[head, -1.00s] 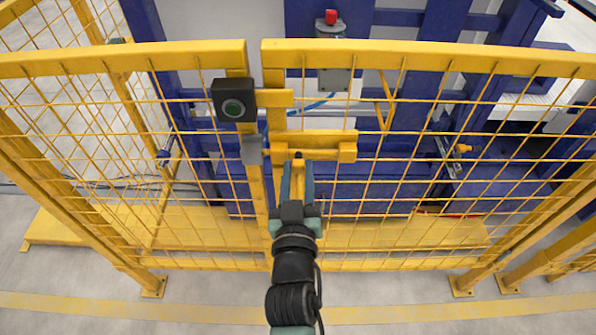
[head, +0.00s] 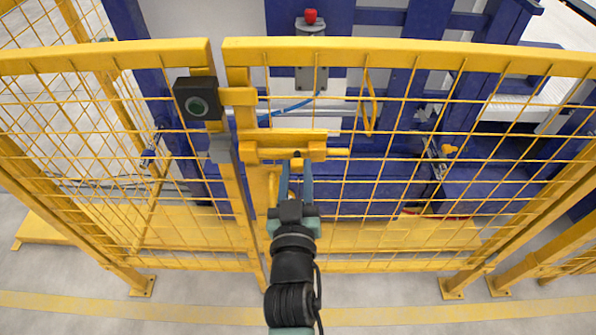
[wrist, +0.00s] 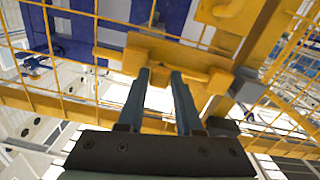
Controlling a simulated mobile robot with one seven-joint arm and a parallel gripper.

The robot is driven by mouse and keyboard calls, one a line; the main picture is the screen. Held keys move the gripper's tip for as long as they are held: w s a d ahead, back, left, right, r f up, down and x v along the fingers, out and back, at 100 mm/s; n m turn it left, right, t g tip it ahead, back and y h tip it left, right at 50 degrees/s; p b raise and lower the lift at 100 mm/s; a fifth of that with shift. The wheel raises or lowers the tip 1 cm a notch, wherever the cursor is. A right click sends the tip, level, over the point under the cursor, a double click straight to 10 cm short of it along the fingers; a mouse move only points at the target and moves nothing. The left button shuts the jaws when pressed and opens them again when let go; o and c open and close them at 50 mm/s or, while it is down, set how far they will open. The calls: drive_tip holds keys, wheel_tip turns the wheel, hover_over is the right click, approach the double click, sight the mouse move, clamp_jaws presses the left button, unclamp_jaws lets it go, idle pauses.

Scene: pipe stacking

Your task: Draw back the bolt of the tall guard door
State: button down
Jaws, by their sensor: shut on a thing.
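The guard door (head: 400,54) is a yellow mesh panel and stands closed beside the fixed panel on the left. Its yellow bolt (head: 338,153) lies level in a bracket (head: 285,137) near the door's left edge. The rod sticks out to the right of the bracket. A grey catch (head: 221,149) is on the post to the left, and I see no rod crossing to it. My gripper (head: 297,168) is shut on the bolt's handle, mostly hidden between the fingers. The wrist view shows the fingers (wrist: 159,78) against the bolt (wrist: 108,53).
Behind the mesh stands a blue machine with a red button (head: 310,16). The floor in front is clear.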

drive_tip(key=shift+d+h, duration=0.3)
drive_tip(key=shift+d, duration=0.05)
drive_tip(key=c, duration=0.6)
unclamp_jaws()
drive_tip(key=shift+d, duration=0.1)
drive_tip(key=shift+o, duration=0.2)
drive_tip(key=shift+a, duration=0.2)
drive_tip(key=s+b, duration=0.2)
drive_tip(key=s, duration=1.1)
drive_tip(key=shift+a+b, duration=0.15)
drive_tip(key=shift+b, duration=0.15)
